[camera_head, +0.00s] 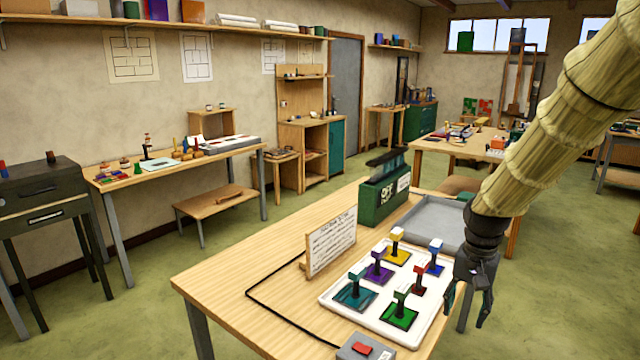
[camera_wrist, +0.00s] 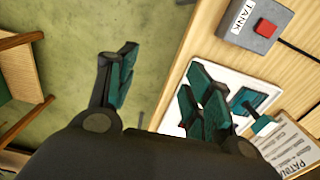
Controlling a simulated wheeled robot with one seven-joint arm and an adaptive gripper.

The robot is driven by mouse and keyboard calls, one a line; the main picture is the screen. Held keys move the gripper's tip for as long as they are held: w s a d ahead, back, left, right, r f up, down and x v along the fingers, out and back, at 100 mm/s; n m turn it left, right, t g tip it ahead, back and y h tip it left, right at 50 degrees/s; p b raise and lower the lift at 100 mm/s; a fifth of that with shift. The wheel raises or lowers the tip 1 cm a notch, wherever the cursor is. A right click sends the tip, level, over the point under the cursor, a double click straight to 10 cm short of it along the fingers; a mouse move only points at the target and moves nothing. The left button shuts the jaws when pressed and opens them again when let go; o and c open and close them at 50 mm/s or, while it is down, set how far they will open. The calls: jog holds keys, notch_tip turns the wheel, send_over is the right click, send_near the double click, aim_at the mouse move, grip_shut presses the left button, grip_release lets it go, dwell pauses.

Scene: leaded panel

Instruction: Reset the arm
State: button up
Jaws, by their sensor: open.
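My arm (camera_head: 560,115), in a straw-coloured sleeve, comes down from the upper right in the head view. My gripper (camera_head: 466,305) hangs at the right edge of the near table, beside the white tray, with its fingers apart and nothing between them. In the wrist view my gripper (camera_wrist: 158,95) shows its dark teal fingers spread, with green floor between them. One finger covers part of the white tray (camera_wrist: 205,58) in that view.
The white tray (camera_head: 330,300) holds several coloured squares with upright handles. A sign (camera_head: 331,242), a green box (camera_head: 380,203), a grey tray (camera_head: 425,225) and a red-button box (camera_head: 365,348) share the table. A second table (camera_head: 455,147) stands behind. Green floor is open at right.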

jog(key=s+a+f+n, duration=0.15)
jog(key=s+f, duration=0.25)
jog(key=f, duration=0.6)
jog(key=s+a+f+n, duration=0.1)
jog(key=s+a+f, duration=0.1)
jog(key=s+f, duration=0.5)
jog(key=s+a+f+n, duration=0.1)
jog(key=s+a+f, duration=0.1)
jog(key=f, duration=1)
jog(key=s+a+f+n, duration=0.1)
jog(key=s+f, duration=0.5)
jog(key=s, duration=0.5)
jog(key=s+a+f+n, duration=0.2)
jog(key=s+f, duration=0.4)
jog(key=s, duration=0.5)
jog(key=shift+a+f, duration=0.3)
